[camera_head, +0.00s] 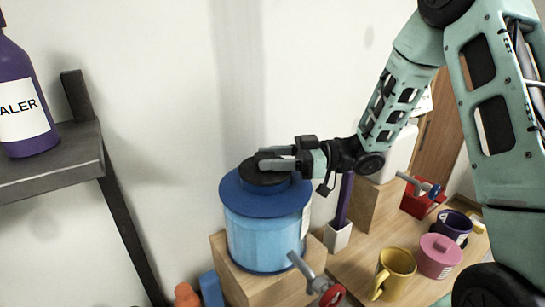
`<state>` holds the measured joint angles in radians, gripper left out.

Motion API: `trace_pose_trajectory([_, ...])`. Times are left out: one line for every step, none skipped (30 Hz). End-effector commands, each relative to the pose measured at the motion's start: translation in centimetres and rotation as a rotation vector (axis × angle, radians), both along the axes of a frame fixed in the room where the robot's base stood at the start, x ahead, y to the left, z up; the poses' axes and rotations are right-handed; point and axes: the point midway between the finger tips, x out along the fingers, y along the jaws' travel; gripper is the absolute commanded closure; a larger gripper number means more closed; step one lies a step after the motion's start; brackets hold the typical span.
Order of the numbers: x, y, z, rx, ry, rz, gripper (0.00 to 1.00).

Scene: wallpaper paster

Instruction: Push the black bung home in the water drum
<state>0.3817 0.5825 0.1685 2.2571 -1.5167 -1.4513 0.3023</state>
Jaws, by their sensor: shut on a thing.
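The water drum (268,235) is a light blue cylinder with a wide dark blue top, standing on a wooden block. The black bung (262,172) is a dark round piece at the top of the drum. My gripper (272,159) reaches in from the right, lying roughly level, with its fingers shut on the bung. The fingers cover part of the bung, and I cannot tell how deep it sits in the drum's opening.
A tap with a red handle (332,296) is in front of the block. A yellow mug (393,272), a pink pot (438,256) and a purple mug (453,226) stand on the wooden table to the right. A dark shelf (50,162) with a purple bottle (24,95) is at left.

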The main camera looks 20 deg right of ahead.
Motion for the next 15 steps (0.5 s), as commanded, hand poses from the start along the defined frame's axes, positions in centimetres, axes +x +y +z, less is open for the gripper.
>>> trace_pose_trajectory([0.00,0.01,-0.20,0.000,0.000,0.000,0.84])
trace_pose_trajectory([0.00,0.01,-0.27,0.000,0.000,0.000,0.84])
trace_pose_trajectory([0.01,0.00,-0.37,0.000,0.000,0.000,0.84])
trace_pose_trajectory([0.00,0.01,-0.43,0.000,0.000,0.000,0.84])
trace_pose_trajectory([0.00,0.01,-0.49,0.000,0.000,0.000,0.84])
trace_pose_trajectory([0.00,0.01,-0.40,0.000,0.000,0.000,0.50])
trace_pose_trajectory([0.00,0.01,-0.39,0.000,0.000,0.000,0.42])
trace_pose_trajectory([0.00,0.01,-0.39,0.000,0.000,0.000,0.33])
trace_pose_trajectory([0.00,0.00,-0.39,0.000,0.000,0.000,0.33])
trace_pose_trajectory([0.00,0.00,-0.39,0.000,0.000,0.000,0.33])
trace_pose_trajectory([0.00,0.00,-0.39,0.000,0.000,0.000,0.33])
trace_pose_trajectory([0.00,0.00,-0.39,0.000,0.000,0.000,0.33])
trace_pose_trajectory([0.00,0.00,-0.39,0.000,0.000,0.000,0.33])
trace_pose_trajectory([0.00,0.00,-0.39,0.000,0.000,0.000,0.33])
trace_pose_trajectory([0.00,-0.01,-0.41,0.000,0.001,0.000,0.33])
